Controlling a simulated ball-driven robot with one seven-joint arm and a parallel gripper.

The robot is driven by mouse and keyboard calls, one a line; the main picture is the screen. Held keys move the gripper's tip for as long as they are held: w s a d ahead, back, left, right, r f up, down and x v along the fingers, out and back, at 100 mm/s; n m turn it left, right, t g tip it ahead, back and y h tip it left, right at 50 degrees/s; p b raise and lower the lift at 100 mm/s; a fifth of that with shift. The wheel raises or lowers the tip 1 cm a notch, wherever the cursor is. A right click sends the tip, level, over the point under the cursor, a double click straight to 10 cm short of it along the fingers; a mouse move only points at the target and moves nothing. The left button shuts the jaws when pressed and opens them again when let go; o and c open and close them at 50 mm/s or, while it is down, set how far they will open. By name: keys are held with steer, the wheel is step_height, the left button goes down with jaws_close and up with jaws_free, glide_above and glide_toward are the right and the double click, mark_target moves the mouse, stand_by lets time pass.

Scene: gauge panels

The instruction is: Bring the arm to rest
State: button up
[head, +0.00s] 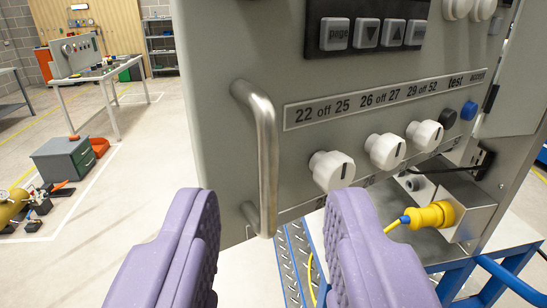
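My gripper (272,232) shows at the bottom of the head view as two purple padded fingers. They stand wide apart with nothing between them, so it is open and empty. The grey gauge panel (225,60) stands right in front of the fingers. Its vertical metal handle (266,150) is just beyond and above the gap between the fingers; I see no contact. Three white knobs sit on the panel: a left one (332,170), a middle one (385,150) and a right one (425,134).
A yellow plug (428,217) with a cable sits in a metal box (470,205) at the lower right. A blue stand (290,250) is below the panel. At the left are a workbench (95,75), a grey-green box (65,158) and open floor (150,130).

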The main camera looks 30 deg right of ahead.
steer(key=w+a+r+n+y, duration=0.3)
steer(key=w+a+r+y, duration=0.1)
steer(key=w+a+r, duration=0.45)
steer(key=w+a+r+n+y, duration=0.1)
steer(key=w+a+r+y, duration=0.2)
steer(key=a, duration=0.5)
steer(key=w+a+r+n+y, duration=0.2)
steer(key=w+a+r, duration=0.1)
steer(key=a, duration=0.6)
steer(key=shift+w+r+n+y, duration=0.3)
steer(key=shift+w+r+y, duration=0.1)
steer(key=shift+w, duration=0.4)
steer(key=shift+d, duration=0.1)
